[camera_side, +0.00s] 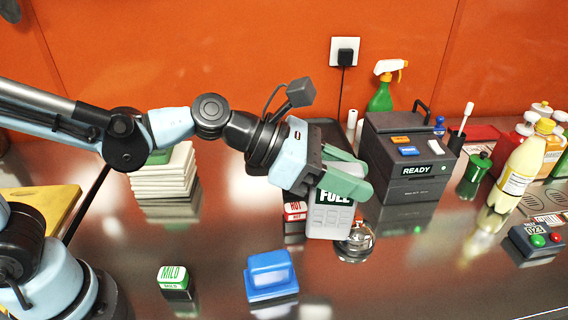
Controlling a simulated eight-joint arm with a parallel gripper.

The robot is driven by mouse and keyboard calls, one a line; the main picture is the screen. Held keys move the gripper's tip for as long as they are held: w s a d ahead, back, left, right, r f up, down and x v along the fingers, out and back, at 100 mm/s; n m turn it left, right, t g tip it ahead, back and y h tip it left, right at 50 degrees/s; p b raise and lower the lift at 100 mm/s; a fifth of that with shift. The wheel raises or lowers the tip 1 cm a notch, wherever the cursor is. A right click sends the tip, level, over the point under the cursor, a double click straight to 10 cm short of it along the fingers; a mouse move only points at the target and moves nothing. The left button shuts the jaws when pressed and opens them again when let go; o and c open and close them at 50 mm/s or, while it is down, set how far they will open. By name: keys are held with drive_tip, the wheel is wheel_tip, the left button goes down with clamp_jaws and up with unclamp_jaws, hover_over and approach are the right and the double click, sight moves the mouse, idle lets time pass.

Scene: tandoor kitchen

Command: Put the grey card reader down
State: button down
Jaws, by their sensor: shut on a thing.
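The grey card reader (330,222) is between the green fingers of my gripper (345,182), which is shut on it.
Close by are a silver bell (356,247) to the right and a red HOT box (294,211) to the left. A blue block-shaped item (270,274) and a MILD box (174,277) stand in front. A dark READY machine (408,160) stands behind.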

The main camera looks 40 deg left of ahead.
drive_tip(key=s+d+m+g+h, duration=0.2)
drive_tip(key=s+d, duration=0.5)
drive_tip(key=d, duration=0.5)
drive_tip(key=w+a+f, duration=0.2)
drive_tip(key=w+f, duration=0.8)
drive_tip(key=shift+w+a+f, duration=0.25)
drive_tip(key=shift+w+a, duration=0.05)
drive_tip(key=shift+a, duration=0.05)
drive_tip(key=shift+f, duration=0.15)
drive_tip(key=c, duration=0.7)
unclamp_jaws()
